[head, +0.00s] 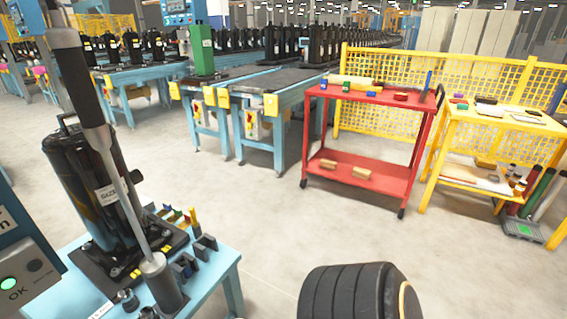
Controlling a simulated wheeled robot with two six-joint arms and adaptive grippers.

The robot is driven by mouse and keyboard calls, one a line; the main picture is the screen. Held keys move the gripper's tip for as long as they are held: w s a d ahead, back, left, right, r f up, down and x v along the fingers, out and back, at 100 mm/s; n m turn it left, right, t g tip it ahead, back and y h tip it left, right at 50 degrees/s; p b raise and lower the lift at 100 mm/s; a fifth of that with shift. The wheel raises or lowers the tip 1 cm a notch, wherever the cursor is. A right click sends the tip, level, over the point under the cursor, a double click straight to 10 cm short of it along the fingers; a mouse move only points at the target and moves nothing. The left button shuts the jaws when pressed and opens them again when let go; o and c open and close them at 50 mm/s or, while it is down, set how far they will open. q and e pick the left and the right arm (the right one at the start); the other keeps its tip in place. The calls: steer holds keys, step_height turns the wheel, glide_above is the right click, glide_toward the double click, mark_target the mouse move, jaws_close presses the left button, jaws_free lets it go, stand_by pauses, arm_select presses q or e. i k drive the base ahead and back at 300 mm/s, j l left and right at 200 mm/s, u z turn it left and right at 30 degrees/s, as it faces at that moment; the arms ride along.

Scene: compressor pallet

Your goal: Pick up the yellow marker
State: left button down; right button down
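A small upright yellow piece (194,217), which looks like the yellow marker, stands at the back right of the light blue table (226,272) at the lower left. It is among small coloured items and dark grey holders (190,262). It is too small to make out in detail. Neither of my grippers can be made out in the head view, so nothing is seen touching the marker.
A panel with a green OK button (9,284) is at left. A red cart (357,175) and yellow table (490,125) stand beyond open floor.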

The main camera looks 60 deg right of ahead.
mark_target(194, 221)
steer(key=z, duration=1.3)
